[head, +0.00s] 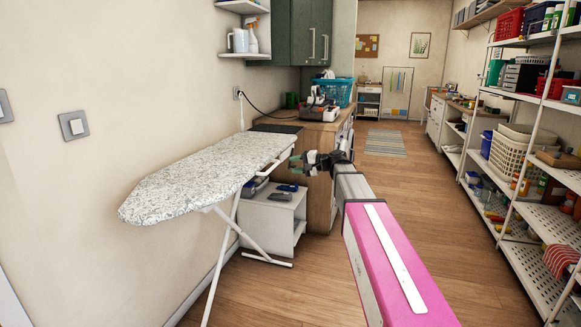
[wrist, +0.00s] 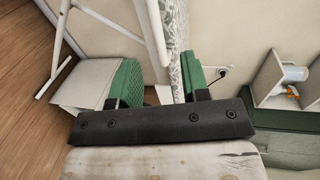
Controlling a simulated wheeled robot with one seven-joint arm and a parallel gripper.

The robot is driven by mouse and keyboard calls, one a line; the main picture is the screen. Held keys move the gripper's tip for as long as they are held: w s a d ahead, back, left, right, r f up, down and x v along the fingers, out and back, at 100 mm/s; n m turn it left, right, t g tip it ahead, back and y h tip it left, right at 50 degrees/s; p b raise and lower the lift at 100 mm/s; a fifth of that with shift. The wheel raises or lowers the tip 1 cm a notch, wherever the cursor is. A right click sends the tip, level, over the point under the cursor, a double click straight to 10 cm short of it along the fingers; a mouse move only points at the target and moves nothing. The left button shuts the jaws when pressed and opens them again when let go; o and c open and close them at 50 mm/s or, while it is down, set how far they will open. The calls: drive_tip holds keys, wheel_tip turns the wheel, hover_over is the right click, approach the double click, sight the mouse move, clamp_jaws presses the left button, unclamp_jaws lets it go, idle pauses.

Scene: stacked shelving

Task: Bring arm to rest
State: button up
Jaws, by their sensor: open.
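My arm reaches forward in the head view, with a pink link of mine in the foreground. My gripper (head: 297,163) is at its far end, beside the right end of the ironing board (head: 205,177). In the wrist view, the two green fingers of my gripper (wrist: 155,85) stand apart with nothing held between them. Part of the ironing board's leg and its patterned cover show beyond the fingers. I cannot tell whether a finger touches the board.
A small white cabinet (head: 269,219) with dark items stands under the board. A wooden-topped counter (head: 318,113) holds a teal basket (head: 338,92). A loaded white shelf rack (head: 541,228) lines the right. The wooden floor (head: 400,185) between is clear.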

drive_tip(key=s+d+f+g+h, duration=0.1)
drive_tip(key=s+f+h, duration=0.1)
drive_tip(key=s+f, duration=0.35)
drive_tip(key=s+d+f+g+h, duration=0.1)
drive_tip(key=s+f+h, duration=0.1)
drive_tip(key=f, duration=0.6)
drive_tip(key=s+d+f+n+g+h, duration=0.1)
drive_tip(key=s+d+f+h, duration=0.4)
drive_tip(key=s+f, duration=0.5)
drive_tip(key=s+d+f+n+g+h, duration=0.2)
drive_tip(key=s+d+f+h, duration=0.3)
drive_tip(key=s+f, duration=0.5)
drive_tip(key=s+d+n, duration=0.1)
drive_tip(key=s+d, duration=0.1)
drive_tip(key=shift+s+h, duration=0.3)
drive_tip(key=shift+s, duration=0.05)
drive_tip(key=shift+a, duration=0.1)
